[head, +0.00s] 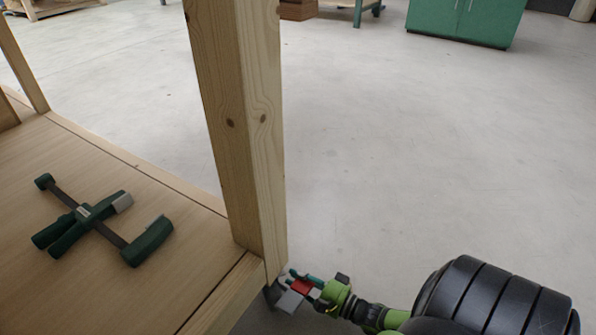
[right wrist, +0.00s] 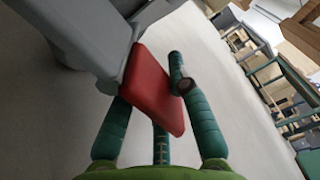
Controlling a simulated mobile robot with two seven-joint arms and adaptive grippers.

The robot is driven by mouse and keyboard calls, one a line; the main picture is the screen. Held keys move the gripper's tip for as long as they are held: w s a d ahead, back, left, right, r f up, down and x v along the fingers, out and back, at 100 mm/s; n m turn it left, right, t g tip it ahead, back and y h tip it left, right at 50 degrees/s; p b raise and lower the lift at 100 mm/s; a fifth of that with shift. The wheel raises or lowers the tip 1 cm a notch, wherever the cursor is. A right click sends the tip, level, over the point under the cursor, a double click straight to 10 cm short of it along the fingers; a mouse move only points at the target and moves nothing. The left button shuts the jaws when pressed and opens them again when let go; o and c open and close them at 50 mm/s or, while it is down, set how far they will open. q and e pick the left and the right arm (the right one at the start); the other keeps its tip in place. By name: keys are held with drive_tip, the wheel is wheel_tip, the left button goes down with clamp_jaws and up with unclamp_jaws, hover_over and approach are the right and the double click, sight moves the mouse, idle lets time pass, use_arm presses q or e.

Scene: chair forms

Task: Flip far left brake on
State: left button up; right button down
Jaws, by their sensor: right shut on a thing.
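The far left brake shows as a small red lever (head: 302,287) on a grey caster (head: 288,301) below the workbench's corner post. In the right wrist view the red lever (right wrist: 150,88) is large and close, joined to the grey caster body (right wrist: 90,40). My right gripper (head: 314,284), green with teal fingers, reaches in from the right at the caster. In the right wrist view its fingers (right wrist: 160,100) stand around the red lever and are shut on it. The lever's far edge is partly covered by a fingertip. My left gripper is not in view.
The wooden bench (head: 200,255) with its upright post (head: 240,130) stands just left of my right gripper. A dark green clamp (head: 105,222) lies on it. The grey floor (head: 400,150) to the right is open. A green cabinet (head: 465,20) stands far back.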

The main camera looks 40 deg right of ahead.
drive_tip(key=c, duration=1.1)
unclamp_jaws()
drive_tip(key=shift+w, duration=0.1)
drive_tip(key=shift+c, duration=0.2)
drive_tip(key=v, duration=1.2)
